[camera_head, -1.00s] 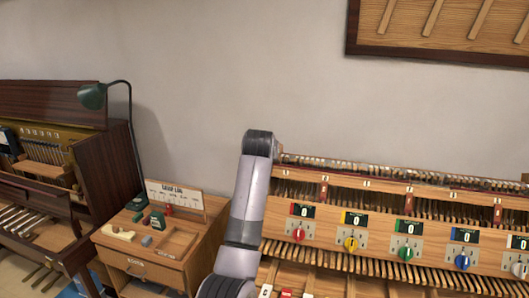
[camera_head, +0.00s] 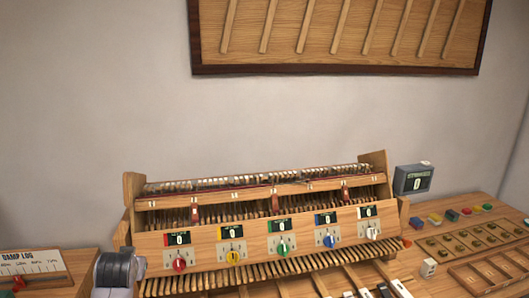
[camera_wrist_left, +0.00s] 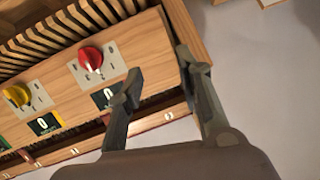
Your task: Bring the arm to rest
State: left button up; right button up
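My left arm shows in the head view only as a grey joint (camera_head: 118,270) at the lower left, in front of the left end of the piano action (camera_head: 210,252). My left gripper (camera_wrist_left: 158,68) fills the lower middle of the left wrist view. Its two dark fingers are apart, with the action's wooden end in the picture between them. I cannot tell whether they touch the wood. A red knob (camera_wrist_left: 91,58) and a yellow knob (camera_wrist_left: 17,96) lie to the left of the fingers. My right gripper is not in view.
A damp log board (camera_head: 30,268) stands at the left. A framed wooden panel (camera_head: 340,35) hangs on the wall. The wall space between is clear.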

pick_arm(q)
jog(key=s+d+f+m+g+h, duration=0.1)
jog(key=s+d+f, duration=0.3)
jog(key=s+f, duration=0.4)
jog(key=s+d+f+m+g+h, duration=0.15)
jog(key=s+d+f, duration=0.3)
jog(key=s, duration=0.65)
jog(key=s+d+f+m+g+h, duration=0.1)
jog(key=s+d+f+g, duration=0.15)
jog(key=s, duration=0.65)
jog(key=s+d+f+m+g+h, duration=0.1)
jog(key=s+d, duration=0.3)
jog(key=s, duration=0.5)
notch_tip(320, 180, down, 32)
jog(key=s+g+b, duration=0.1)
jog(key=s+b, duration=0.1)
jog(key=b, duration=0.4)
jog(key=s+a+f+b, duration=0.1)
jog(key=s+f+b, duration=0.1)
jog(key=s+f, duration=0.6)
jog(key=s+a+f+g+b, duration=0.1)
jog(key=s+a+f+b, duration=0.1)
jog(key=s+f, duration=0.6)
notch_tip(320, 180, down, 5)
jog(key=shift+s+r+b, duration=0.1)
jog(key=shift+s+b, duration=0.2)
jog(key=shift+s, duration=0.1)
